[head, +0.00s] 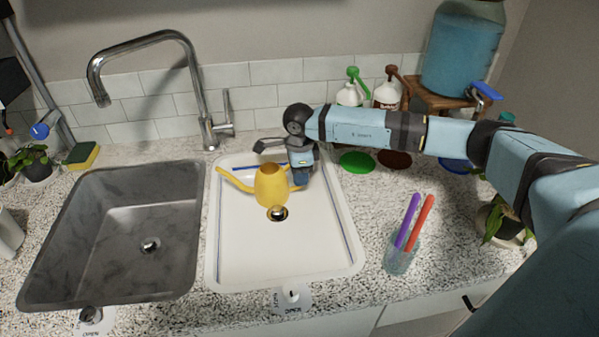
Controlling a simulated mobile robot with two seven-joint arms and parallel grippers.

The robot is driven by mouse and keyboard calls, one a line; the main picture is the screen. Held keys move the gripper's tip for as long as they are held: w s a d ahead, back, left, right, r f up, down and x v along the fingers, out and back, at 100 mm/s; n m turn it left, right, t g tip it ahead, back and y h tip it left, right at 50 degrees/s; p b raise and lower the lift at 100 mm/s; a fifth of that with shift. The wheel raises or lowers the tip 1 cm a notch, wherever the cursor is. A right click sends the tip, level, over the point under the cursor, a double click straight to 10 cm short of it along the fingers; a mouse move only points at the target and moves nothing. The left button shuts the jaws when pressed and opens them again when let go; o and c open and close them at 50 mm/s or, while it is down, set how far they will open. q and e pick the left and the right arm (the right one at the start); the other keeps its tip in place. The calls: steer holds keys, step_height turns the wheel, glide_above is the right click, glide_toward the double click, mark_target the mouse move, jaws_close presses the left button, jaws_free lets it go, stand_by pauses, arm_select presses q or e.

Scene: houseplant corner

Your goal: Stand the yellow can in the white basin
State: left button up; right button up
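The yellow can (270,186) is upright inside the white basin (236,252), towards its back and just behind the drain. Its spout points left and its handle side faces right. Whether its base touches the basin floor is hard to tell. My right gripper (299,178) reaches down at the can's handle, on the can's right side. The fingertips and the handle overlap there, so the grip itself is not clear. My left gripper is not in view.
A grey steel basin (95,270) lies left of the white one, with a tap (205,110) behind. A cup with purple and red sticks (400,256) stands at the right. Pump bottles (349,95) and a blue-filled tank (460,50) stand behind my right arm.

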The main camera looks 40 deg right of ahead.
step_height(320, 180, up, 12)
steer(key=shift+r, duration=0.2)
stand_by(0.4)
steer(key=shift+f, duration=0.1)
stand_by(0.4)
